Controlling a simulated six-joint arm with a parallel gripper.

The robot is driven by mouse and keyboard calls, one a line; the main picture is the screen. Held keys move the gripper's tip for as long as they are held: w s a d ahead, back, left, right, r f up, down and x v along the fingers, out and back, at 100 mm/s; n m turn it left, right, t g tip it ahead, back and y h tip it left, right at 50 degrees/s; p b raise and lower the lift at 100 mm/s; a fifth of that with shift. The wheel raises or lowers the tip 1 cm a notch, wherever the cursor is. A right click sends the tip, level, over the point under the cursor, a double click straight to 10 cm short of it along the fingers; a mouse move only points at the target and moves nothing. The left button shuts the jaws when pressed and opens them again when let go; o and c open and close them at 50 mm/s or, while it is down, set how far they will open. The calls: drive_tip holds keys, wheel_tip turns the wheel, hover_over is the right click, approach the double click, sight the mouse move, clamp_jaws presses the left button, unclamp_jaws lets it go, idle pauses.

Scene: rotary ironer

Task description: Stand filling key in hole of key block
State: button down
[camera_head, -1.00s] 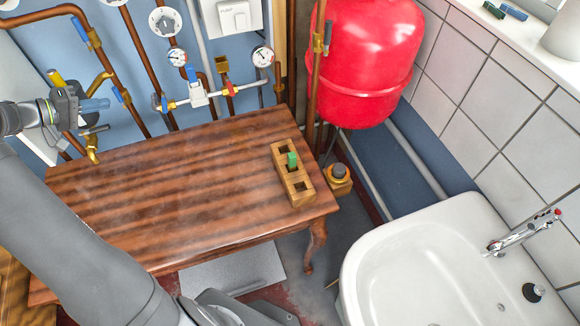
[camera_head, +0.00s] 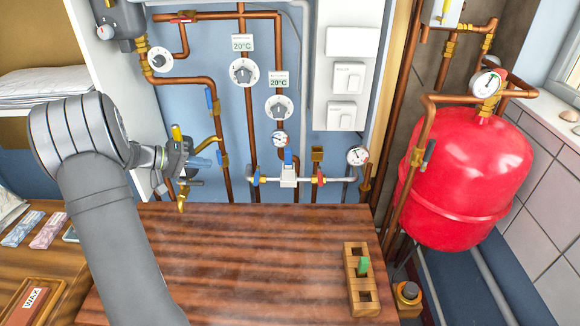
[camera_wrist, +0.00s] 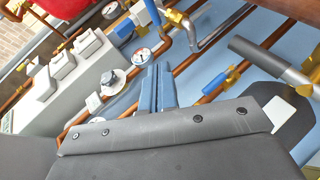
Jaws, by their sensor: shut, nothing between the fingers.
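The wooden key block (camera_head: 374,308) lies near the right end of the table, with a row of square holes in its top. A small green piece, apparently the filling key (camera_head: 364,266), stands up out of its middle hole. How deep it sits cannot be told. My gripper (camera_head: 208,162) is at the left, in front of the pipes and well away from the block. Its blue fingers (camera_wrist: 160,88) are together and empty in the wrist view. The block and green piece are not seen in the wrist view.
The wooden table (camera_head: 250,250) is bare between my arm and the block. Copper pipes, dials and a valve row (camera_head: 289,180) line the back wall. A red tank (camera_head: 465,180) stands right of the block. A wax box (camera_head: 35,302) lies at lower left.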

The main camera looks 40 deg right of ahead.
drive_tip(key=c, duration=1.2)
unclamp_jaws()
drive_tip(key=shift+o, duration=0.2)
drive_tip(key=m+t+y, duration=0.2)
drive_tip(key=t+y, duration=0.5)
drive_tip(key=y, duration=0.2)
approach(288, 150)
drive_tip(key=x, duration=0.7)
drive_tip(key=shift+s+d+f, duration=0.15)
drive_tip(key=shift+s+d, duration=0.05)
drive_tip(key=shift+s, duration=0.05)
drive_tip(key=shift+w+x, duration=0.1)
drive_tip(key=shift+x, duration=1.2)
drive_tip(key=shift+w+x, duration=0.15)
drive_tip(key=shift+x, duration=1.15)
